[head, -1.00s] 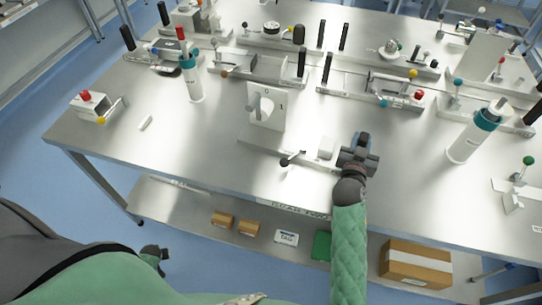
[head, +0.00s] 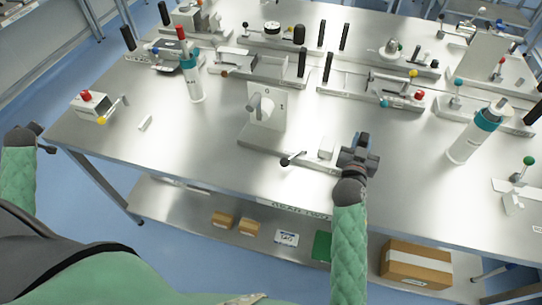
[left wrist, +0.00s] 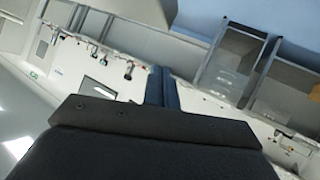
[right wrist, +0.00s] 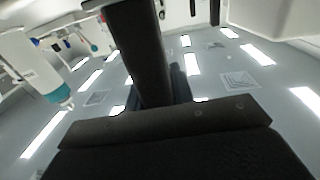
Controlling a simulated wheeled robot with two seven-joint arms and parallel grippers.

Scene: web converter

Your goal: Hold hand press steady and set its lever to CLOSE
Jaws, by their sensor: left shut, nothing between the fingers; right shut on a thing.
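The hand press (head: 268,112) stands near the table's front middle. It has a pale upright plate with small marks, a round grey knob on its face, and a long flat base (head: 268,141). A short lever with a black ball end (head: 291,160) sticks out over the front of the base. My left gripper (head: 38,138) is shut and empty, off the table's left front corner, well away from the press. Its dark fingers show in the left wrist view (left wrist: 162,88).
A teal-topped bottle (head: 192,80) stands behind, another (head: 478,135) at right. Several lever fixtures line the back.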

